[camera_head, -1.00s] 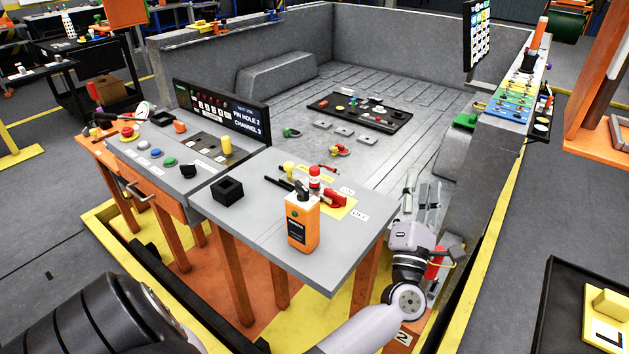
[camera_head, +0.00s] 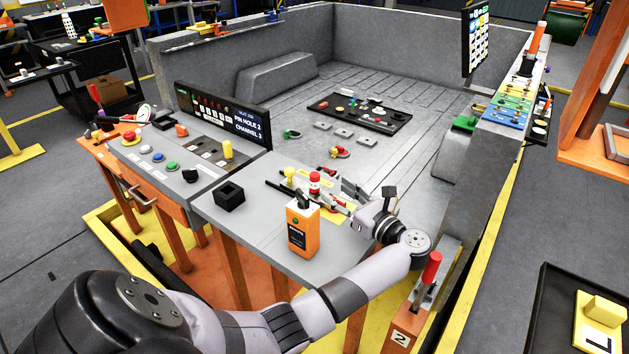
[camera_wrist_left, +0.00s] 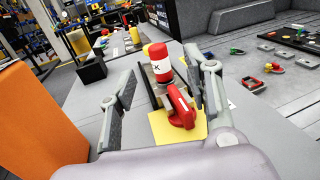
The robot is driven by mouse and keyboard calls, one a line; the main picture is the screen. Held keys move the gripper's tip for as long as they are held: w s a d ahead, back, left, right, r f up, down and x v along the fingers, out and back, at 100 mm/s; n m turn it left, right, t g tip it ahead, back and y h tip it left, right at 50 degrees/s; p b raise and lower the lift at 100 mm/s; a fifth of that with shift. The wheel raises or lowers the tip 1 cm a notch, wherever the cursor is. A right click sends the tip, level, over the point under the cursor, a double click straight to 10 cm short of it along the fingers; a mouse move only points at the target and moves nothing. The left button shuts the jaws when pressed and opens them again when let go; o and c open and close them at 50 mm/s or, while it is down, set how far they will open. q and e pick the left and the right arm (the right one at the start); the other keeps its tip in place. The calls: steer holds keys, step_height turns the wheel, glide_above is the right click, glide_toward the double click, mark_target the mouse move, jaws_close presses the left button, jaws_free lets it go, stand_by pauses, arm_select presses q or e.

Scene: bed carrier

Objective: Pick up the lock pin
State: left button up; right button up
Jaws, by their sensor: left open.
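My left gripper (camera_head: 338,188) is open over the right part of the small grey table (camera_head: 250,235). In the left wrist view its fingers (camera_wrist_left: 160,75) stand apart. A red-and-white cylinder (camera_wrist_left: 156,62) stands upright in the gap between them, a little beyond; it also shows in the head view (camera_head: 315,183). A red looped piece (camera_wrist_left: 180,106) lies in front of it on a yellow patch (camera_wrist_left: 165,128), close to the right finger. I cannot tell which piece is the lock pin. Nothing is visibly gripped. My right gripper is out of view.
An orange box (camera_head: 301,228) stands at the table's front, left of my gripper. A black square holder (camera_head: 229,194) and a yellow-topped piece (camera_head: 290,174) are on the table. A grey console (camera_head: 170,150) adjoins it. A red-handled lever (camera_head: 431,268) stands right of my arm.

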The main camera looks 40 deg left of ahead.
mark_target(318, 177)
arm_select(q)
steer(key=a, duration=0.2)
steer(key=a+p, duration=0.1)
steer(key=a, duration=0.1)
steer(key=shift+w+a, duration=0.1)
steer(key=shift+w, duration=0.25)
steer(key=shift+a+r, duration=0.15)
steer(key=shift+a, duration=0.2)
steer(key=a+p, duration=0.2)
steer(key=a, duration=0.1)
steer(key=shift+w+a, duration=0.1)
steer(key=shift+a, duration=0.2)
steer(key=shift+a+f, duration=0.2)
steer(key=shift+a, duration=0.25)
steer(key=shift+w, duration=0.1)
steer(key=shift+d, duration=0.1)
steer(key=shift+c, duration=0.6)
jaws_close()
